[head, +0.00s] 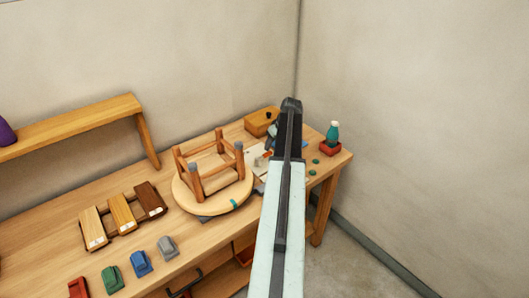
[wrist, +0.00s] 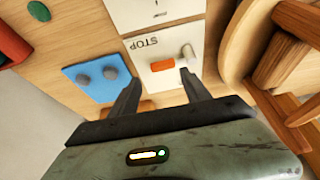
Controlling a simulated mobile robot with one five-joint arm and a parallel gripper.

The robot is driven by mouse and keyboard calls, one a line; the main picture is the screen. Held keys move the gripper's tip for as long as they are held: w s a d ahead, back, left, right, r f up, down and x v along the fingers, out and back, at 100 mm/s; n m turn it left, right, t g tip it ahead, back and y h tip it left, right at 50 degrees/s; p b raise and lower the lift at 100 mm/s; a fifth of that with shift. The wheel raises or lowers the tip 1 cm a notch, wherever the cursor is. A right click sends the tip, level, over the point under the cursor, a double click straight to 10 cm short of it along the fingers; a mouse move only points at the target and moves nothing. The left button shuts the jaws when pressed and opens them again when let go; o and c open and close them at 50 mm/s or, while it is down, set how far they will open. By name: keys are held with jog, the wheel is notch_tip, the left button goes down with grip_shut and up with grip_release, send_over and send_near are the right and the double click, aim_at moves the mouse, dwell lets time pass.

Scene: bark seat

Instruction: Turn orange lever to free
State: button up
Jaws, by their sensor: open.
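In the wrist view the orange lever (wrist: 162,65) is a short bar lying crosswise on a white panel (wrist: 146,49). The panel bears the printed word STOP, upside down in this view. A pale grey peg (wrist: 188,54) stands on the panel just right of the lever. My gripper (wrist: 159,76) is open, its two dark fingers on either side of the lever's near side in the picture, with nothing between them. I cannot tell its exact height above the panel. In the head view my arm hides part of the panel (head: 258,158), and the lever cannot be made out.
An upturned stool (head: 212,168) stands on a round board left of the panel. A blue pad (wrist: 96,80) with two grey pieces lies beside the panel. A teal bottle (head: 333,134) stands in a red tray at the bench's right end. Wood samples (head: 122,212) lie left.

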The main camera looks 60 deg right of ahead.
aim_at(267, 153)
jog(key=b+x, duration=0.6)
jog(key=x, duration=0.1)
jog(key=shift+w+f, duration=0.35)
jog(key=shift+a+r, duration=0.1)
jog(key=shift+r, duration=0.05)
jog(key=shift+c, duration=0.5)
grip_shut()
